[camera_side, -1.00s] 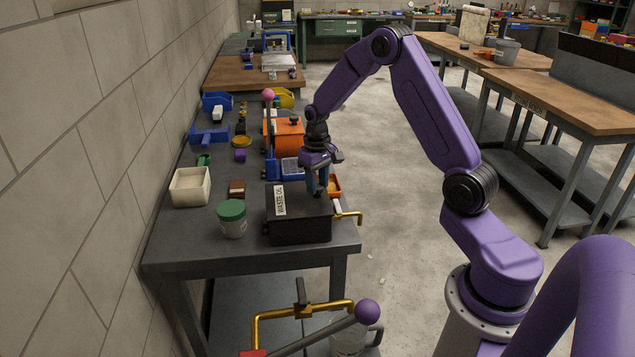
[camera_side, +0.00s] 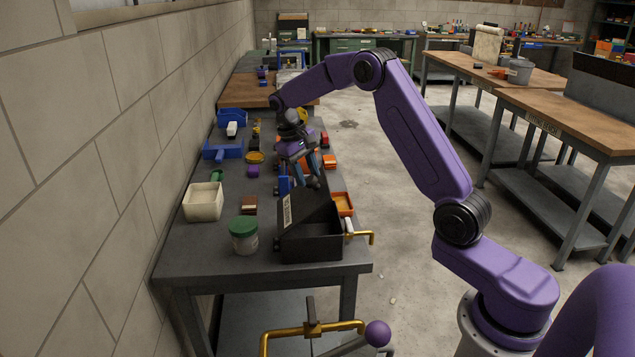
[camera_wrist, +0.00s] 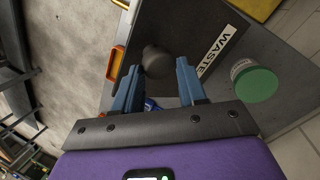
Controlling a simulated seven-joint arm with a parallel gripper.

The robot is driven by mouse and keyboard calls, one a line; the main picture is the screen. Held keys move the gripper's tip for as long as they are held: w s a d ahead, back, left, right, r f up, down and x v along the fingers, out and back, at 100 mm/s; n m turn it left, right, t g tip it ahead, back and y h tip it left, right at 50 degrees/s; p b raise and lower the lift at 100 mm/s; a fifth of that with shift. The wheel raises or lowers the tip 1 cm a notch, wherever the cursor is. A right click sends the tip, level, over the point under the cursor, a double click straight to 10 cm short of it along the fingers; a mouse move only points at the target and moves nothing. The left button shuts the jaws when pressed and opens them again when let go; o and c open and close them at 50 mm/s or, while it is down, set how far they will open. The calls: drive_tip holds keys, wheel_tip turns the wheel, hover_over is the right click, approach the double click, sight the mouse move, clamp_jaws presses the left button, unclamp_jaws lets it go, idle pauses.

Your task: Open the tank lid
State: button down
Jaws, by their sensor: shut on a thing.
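The tank is a dark box (camera_side: 312,250) at the front of the grey bench in the side view. Its black lid (camera_side: 311,210), with a white label, is tilted up and the box's dark inside shows. My gripper (camera_side: 313,184) is at the raised lid's upper part. In the wrist view the lid (camera_wrist: 205,35) carries a white "WASTE" label, and a round dark knob (camera_wrist: 157,62) stands between my blue fingers (camera_wrist: 158,85). My gripper is shut on the knob. A brass pipe (camera_side: 360,236) comes out of the box's right side.
A green-capped jar (camera_side: 244,240) stands just left of the box. A white open bin (camera_side: 203,203) is behind it. An orange tray (camera_side: 342,203) lies right of the lid. Blue bins (camera_side: 224,150) sit farther back. The bench's front left is clear.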

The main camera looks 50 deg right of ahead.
drive_tip(key=w+a, duration=0.6)
drive_tip(key=a, duration=0.2)
drive_tip(key=shift+w+r, duration=0.25)
drive_tip(key=shift+r, duration=0.1)
drive_tip(key=c, duration=1.5)
unclamp_jaws()
drive_tip(key=o, duration=0.8)
drive_tip(key=shift+d+r, duration=0.15)
drive_tip(key=shift+w+d, duration=0.1)
drive_tip(key=shift+v, duration=3.75)
drive_tip(key=shift+r, duration=0.1)
